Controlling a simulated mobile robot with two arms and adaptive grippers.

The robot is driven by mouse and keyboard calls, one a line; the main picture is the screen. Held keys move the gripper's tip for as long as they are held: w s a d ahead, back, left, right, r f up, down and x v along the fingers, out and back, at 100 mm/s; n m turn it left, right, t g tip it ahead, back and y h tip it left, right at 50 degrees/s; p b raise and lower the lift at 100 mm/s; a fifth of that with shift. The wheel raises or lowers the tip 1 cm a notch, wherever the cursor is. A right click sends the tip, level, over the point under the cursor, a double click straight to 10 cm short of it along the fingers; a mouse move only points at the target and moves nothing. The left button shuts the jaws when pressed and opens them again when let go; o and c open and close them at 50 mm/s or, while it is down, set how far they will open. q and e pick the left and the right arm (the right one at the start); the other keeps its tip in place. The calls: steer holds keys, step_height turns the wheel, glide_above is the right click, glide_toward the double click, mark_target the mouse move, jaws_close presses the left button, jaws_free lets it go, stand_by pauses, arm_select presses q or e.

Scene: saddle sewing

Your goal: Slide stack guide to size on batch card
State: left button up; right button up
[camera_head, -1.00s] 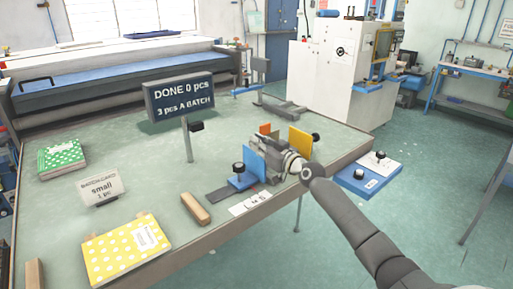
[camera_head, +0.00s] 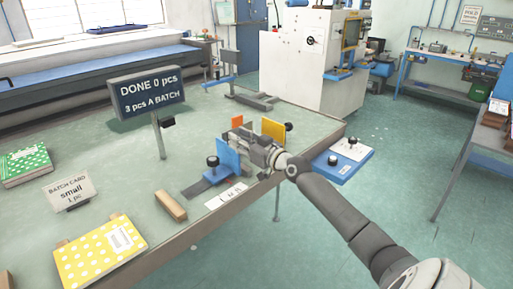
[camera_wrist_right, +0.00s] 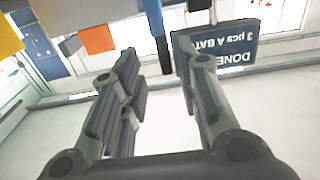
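The batch card (camera_head: 70,191) on the table reads "small, 1 pc". The stack guide (camera_head: 228,157) is an upright blue plate on a blue foot with a black knob, on a dark strip beside a white size label (camera_head: 226,196); the label's letters are too small to read surely. My right gripper (camera_head: 252,148) is above the table just right of the blue plate, partly hiding the area behind. In the right wrist view my gripper (camera_wrist_right: 158,72) has its fingers apart with nothing held, and a blue edge (camera_wrist_right: 155,20), likely the guide plate, shows beyond them. My left gripper is not in view.
A yellow plate (camera_head: 273,129) and an orange plate (camera_head: 238,121) stand close to my right gripper. The sign (camera_head: 147,92) reads "DONE 0 pcs, 3 pcs A BATCH". A wooden block (camera_head: 171,206), a yellow dotted book (camera_head: 100,252) and a green one (camera_head: 25,165) lie on the table.

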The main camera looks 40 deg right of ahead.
steer(key=s, duration=0.8)
steer(key=shift+s+d, duration=0.2)
steer(key=shift+d, duration=0.15)
